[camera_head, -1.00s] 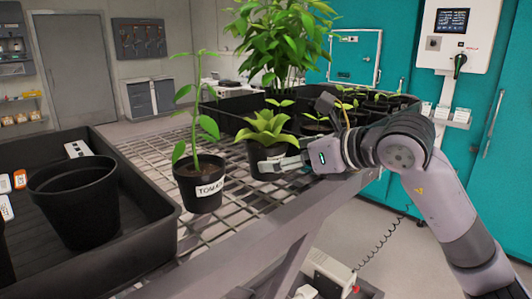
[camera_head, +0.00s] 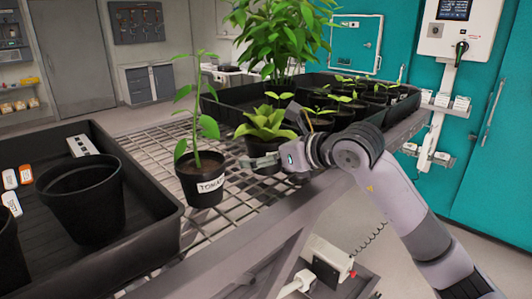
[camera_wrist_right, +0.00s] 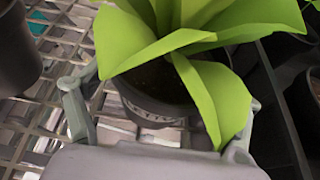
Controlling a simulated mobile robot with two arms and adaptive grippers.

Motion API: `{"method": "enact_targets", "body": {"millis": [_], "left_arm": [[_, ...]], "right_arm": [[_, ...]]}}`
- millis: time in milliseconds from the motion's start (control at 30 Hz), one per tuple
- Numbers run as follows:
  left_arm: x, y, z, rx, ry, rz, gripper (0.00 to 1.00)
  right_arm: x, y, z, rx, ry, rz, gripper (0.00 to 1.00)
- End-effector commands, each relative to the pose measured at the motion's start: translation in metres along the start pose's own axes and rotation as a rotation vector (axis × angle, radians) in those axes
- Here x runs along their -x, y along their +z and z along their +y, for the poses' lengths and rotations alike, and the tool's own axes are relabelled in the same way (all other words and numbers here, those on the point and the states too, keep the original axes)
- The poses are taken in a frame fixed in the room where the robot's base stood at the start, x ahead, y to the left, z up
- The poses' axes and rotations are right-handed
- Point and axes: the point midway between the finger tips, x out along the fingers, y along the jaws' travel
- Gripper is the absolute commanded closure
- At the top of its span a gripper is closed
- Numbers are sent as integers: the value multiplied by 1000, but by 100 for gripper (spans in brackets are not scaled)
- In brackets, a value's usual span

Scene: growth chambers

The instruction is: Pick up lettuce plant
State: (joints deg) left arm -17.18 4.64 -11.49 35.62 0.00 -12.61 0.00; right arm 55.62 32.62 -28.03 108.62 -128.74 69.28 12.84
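The lettuce plant (camera_head: 266,124), with broad bright green leaves, stands upright in a small black pot (camera_head: 262,147) on the metal grid bench. My right gripper (camera_head: 262,161) reaches in from the right, low at the near side of this pot. In the right wrist view, the lettuce leaves (camera_wrist_right: 170,45) hang over the pot (camera_wrist_right: 150,108), which has a pale label with unreadable print. There the right gripper (camera_wrist_right: 165,100) is open, with its fingers spread on either side of the pot. A gap shows beside the left-hand finger; a leaf partly covers the right-hand one. My left gripper is not in view.
A potted tomato plant (camera_head: 197,160) stands close on the left of the lettuce. A black tray (camera_head: 165,215) with empty pots (camera_head: 84,205) is at the left. A seedling tray (camera_head: 400,112) and a tall leafy plant (camera_head: 285,30) are behind. Bare grid (camera_head: 235,205) lies in front.

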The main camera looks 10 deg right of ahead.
Motion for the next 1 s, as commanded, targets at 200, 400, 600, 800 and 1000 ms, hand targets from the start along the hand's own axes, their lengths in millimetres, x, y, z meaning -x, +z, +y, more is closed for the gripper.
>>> {"method": "enact_targets", "body": {"millis": [200, 400, 600, 800, 1000], "left_arm": [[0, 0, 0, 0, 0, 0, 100], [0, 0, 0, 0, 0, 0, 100], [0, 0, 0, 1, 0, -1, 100], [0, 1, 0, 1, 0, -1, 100], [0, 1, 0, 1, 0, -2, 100]], "right_arm": [[0, 0, 0, 0, 0, -1, 32], [0, 0, 0, 0, 0, -1, 45], [0, 0, 0, 0, 0, -1, 59], [0, 0, 0, 0, 0, -1, 72], [1, 2, 0, 1, 0, -4, 75]]}}
